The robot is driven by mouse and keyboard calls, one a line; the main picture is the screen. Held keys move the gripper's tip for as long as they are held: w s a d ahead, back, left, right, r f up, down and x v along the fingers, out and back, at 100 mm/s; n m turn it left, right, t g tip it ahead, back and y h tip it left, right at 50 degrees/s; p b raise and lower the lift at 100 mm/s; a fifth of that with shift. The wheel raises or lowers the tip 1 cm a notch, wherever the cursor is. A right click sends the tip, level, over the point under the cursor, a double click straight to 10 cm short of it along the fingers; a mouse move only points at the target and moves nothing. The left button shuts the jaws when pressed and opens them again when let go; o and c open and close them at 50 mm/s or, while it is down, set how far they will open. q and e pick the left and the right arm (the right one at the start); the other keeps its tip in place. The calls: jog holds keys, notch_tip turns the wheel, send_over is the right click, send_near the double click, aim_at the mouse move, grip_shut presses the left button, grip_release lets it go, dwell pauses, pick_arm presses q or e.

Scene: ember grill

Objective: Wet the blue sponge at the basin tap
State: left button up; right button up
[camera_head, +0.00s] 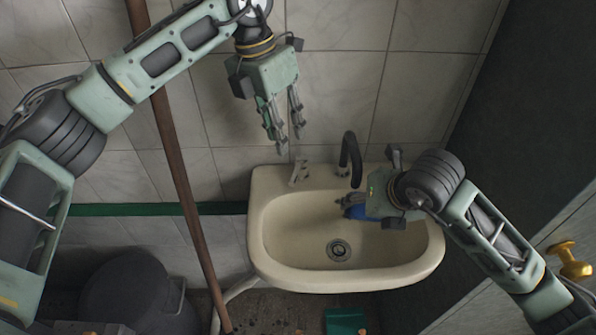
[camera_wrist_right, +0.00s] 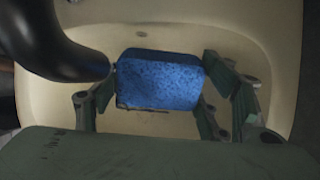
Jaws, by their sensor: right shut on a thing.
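The blue sponge (camera_head: 357,212) is held by my right gripper (camera_head: 355,207) inside the cream basin (camera_head: 270,262). In the right wrist view the sponge (camera_wrist_right: 158,80) lies between the gripper's fingers, above the basin floor. The dark curved tap (camera_head: 353,150) rises at the basin's back; in the wrist view the tap (camera_wrist_right: 62,45) ends close to the sponge's left edge. I see no water running. A pale lever (camera_head: 299,172) stands on the basin's back left rim. My left gripper (camera_head: 290,142) hangs just above this lever, fingers pointing down and apart, with nothing between them.
The drain (camera_head: 339,250) shows in the basin floor. A brown pole (camera_head: 178,165) leans left of the basin. A dark rounded bin (camera_head: 130,290) stands at the lower left. A brass knob (camera_head: 569,260) is at the right, and a green object (camera_head: 345,321) lies below the basin.

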aim_at(294, 175)
pick_arm(q)
jog(key=f+m, duration=0.4)
jog(key=m, duration=0.6)
jog(key=d+f+m, duration=0.1)
jog(key=f+m, duration=0.3)
jog(key=m, duration=0.6)
jog(key=d+f+m, duration=0.1)
jog(key=f+m, duration=0.3)
jog(key=m, duration=0.6)
jog(key=shift+d+m, duration=0.2)
jog(key=shift+m, duration=0.2)
jog(key=shift+r, duration=0.1)
grip_shut()
